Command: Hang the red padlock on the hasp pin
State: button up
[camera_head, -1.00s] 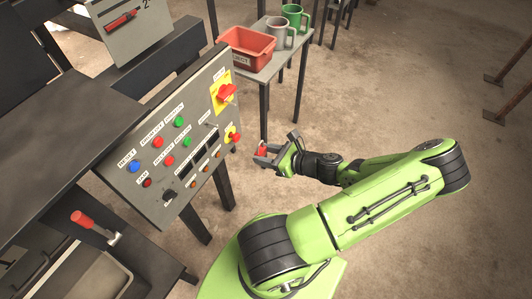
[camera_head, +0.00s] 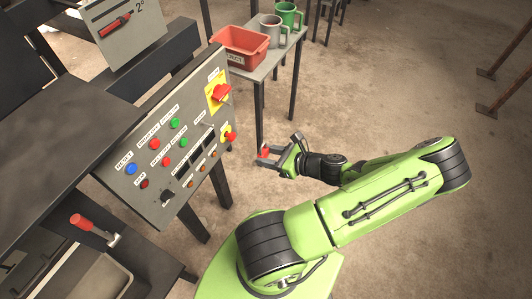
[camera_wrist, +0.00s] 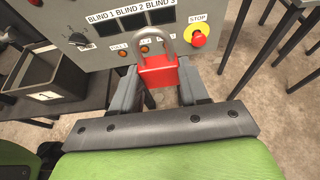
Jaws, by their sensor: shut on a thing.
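The red padlock (camera_wrist: 158,74) is between the fingers of my gripper (camera_wrist: 160,90) in the wrist view, with its grey shackle upward, in front of the control panel. In the head view the padlock (camera_head: 263,152) is a small red patch at the tips of my gripper (camera_head: 270,157), held in the air to the right of the panel and apart from it. My gripper is shut on the padlock's body. A red rotary switch on a yellow plate (camera_head: 218,93) sits at the panel's upper right. I cannot make out the hasp pin clearly in either view.
The grey control panel (camera_head: 150,196) has several buttons and a red stop button (camera_wrist: 198,38) at its right side. A red bin (camera_head: 240,50), a grey mug (camera_head: 272,30) and a green mug (camera_head: 288,14) stand on a side table behind. The floor to the right is open.

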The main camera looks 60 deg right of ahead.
jog(key=shift+s, duration=1.05)
jog(key=shift+s+p, duration=0.1)
jog(key=shift+p, duration=0.2)
jog(key=shift+s+d+p, duration=0.1)
jog(key=shift+s+p, duration=0.7)
jog(key=shift+s, duration=2.1)
jog(key=shift+w, duration=0.1)
